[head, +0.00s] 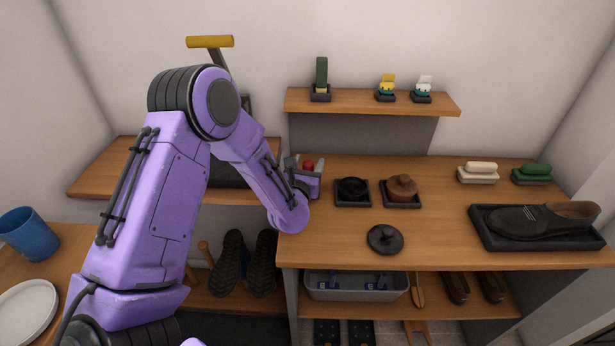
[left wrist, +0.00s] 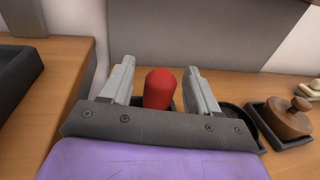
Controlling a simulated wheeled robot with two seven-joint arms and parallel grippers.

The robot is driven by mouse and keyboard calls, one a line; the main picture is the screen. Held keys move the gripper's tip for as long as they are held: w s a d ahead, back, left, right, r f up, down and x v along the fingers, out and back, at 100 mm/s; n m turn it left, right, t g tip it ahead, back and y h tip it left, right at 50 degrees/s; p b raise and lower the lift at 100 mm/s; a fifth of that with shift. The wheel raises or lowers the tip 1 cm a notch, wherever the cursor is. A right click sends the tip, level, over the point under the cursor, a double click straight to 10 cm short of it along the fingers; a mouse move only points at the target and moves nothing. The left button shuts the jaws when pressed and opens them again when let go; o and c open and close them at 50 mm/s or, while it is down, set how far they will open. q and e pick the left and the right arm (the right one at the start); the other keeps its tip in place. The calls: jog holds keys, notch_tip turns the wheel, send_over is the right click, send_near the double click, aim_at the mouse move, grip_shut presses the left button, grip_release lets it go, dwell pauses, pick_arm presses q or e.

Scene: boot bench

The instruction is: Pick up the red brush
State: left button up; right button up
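The red brush (head: 308,165) stands on the main bench top, at its left end, mostly hidden by my left gripper in the head view. In the left wrist view the red brush (left wrist: 158,88) shows as a rounded red shape between the two grey fingers, in or in front of a dark holder. My left gripper (head: 307,165) is open around it. In the left wrist view the left gripper (left wrist: 158,85) has a visible gap on either side of the brush. My right gripper is not in view.
Right of the brush are a black dish in a tray (head: 352,190) and a brown lidded pot (head: 401,188). A black lid (head: 385,238) lies in front. A small shelf (head: 370,101) hangs behind. A shoe tray (head: 490,236) is at right.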

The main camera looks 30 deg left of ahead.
pick_arm(q)
jog(key=c, duration=0.9)
jog(key=shift+c, duration=0.2)
notch_tip(320, 180, up, 10)
jog(key=shift+r+b, duration=0.1)
jog(key=shift+b, duration=0.55)
